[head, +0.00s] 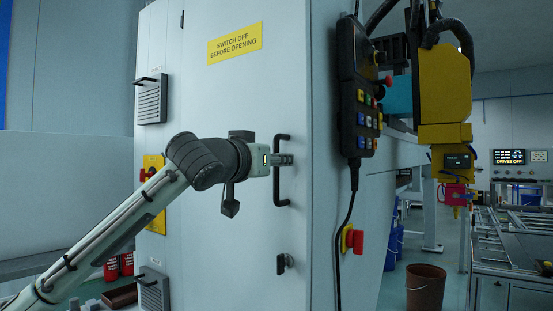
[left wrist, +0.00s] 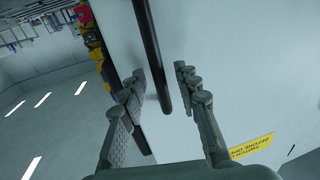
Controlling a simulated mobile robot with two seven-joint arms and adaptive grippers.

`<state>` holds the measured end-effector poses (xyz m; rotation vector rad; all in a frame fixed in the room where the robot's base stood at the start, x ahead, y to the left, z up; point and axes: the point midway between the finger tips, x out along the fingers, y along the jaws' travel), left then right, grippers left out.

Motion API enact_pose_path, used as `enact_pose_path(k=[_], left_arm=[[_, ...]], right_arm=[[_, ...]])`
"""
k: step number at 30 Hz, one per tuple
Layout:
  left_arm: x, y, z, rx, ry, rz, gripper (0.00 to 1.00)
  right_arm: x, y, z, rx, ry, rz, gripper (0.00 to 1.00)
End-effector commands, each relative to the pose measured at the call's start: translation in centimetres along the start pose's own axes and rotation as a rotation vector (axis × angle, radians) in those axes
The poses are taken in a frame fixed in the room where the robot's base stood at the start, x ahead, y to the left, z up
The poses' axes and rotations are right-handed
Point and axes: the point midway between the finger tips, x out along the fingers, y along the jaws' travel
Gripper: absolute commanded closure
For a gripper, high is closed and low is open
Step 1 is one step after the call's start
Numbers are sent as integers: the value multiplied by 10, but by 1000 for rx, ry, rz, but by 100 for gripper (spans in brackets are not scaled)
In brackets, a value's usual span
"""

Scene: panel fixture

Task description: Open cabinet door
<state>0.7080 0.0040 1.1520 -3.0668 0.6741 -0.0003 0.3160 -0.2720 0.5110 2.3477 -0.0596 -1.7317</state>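The cabinet door (head: 225,110) is light grey and looks closed. Its black vertical bar handle (head: 277,188) is near the door's right edge. My left gripper (head: 287,160) reaches in from the left at the handle's upper half. In the left wrist view my left gripper (left wrist: 160,85) is open, one finger on each side of the handle (left wrist: 152,45). Gaps show between the bar and both fingers. A small black latch or lock (head: 283,263) sits below the handle. My right gripper is not in view.
A black control pendant (head: 358,100) hangs on the cabinet's side, right of the handle, with its cable below. A red knob (head: 358,242) sticks out lower on that side. A brown bucket (head: 425,290) stands on the floor at right.

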Motion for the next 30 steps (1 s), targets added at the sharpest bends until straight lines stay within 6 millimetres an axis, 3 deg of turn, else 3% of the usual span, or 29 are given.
enact_pose_path(k=[11,18,30], left_arm=[[7,0,0,1,0,0,70],[7,0,0,0,0,0,99],[7,0,0,0,0,0,100]], right_arm=[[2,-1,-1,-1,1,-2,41],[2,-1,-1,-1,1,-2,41],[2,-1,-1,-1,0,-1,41]])
